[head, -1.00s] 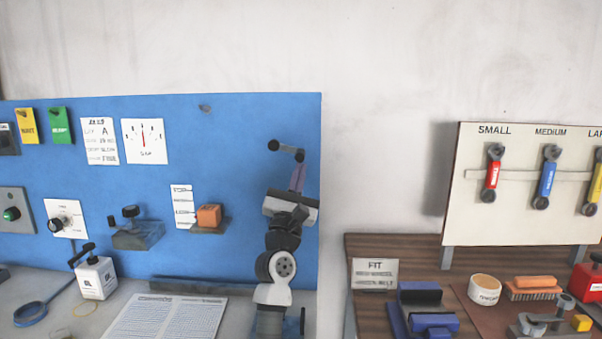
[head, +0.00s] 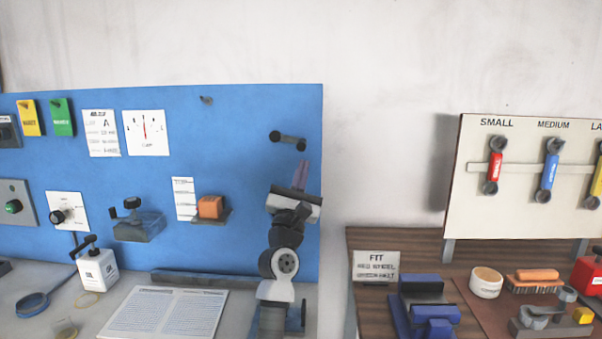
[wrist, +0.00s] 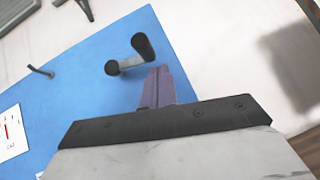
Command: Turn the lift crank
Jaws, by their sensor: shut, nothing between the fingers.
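A dark crank (head: 288,138) is mounted near the upper right of the blue board (head: 230,125). Its arm slopes slightly down to the right, with a round black end on each side. In the wrist view the crank (wrist: 127,63) shows a black cylindrical grip sticking out at its right end. My gripper (head: 301,172) is just below the crank's right end. Its purple fingers (wrist: 157,86) are shut and empty, pointing toward the crank, with a small gap visible between them and it. I cannot tell the depth of that gap.
An orange block (head: 210,207) on a small shelf and a black-knobbed device (head: 138,222) are left of my arm. A small peg (head: 206,100) sticks out of the board. The sizing rack (head: 530,215) and wooden bench (head: 380,242) stand right. Wall space above is clear.

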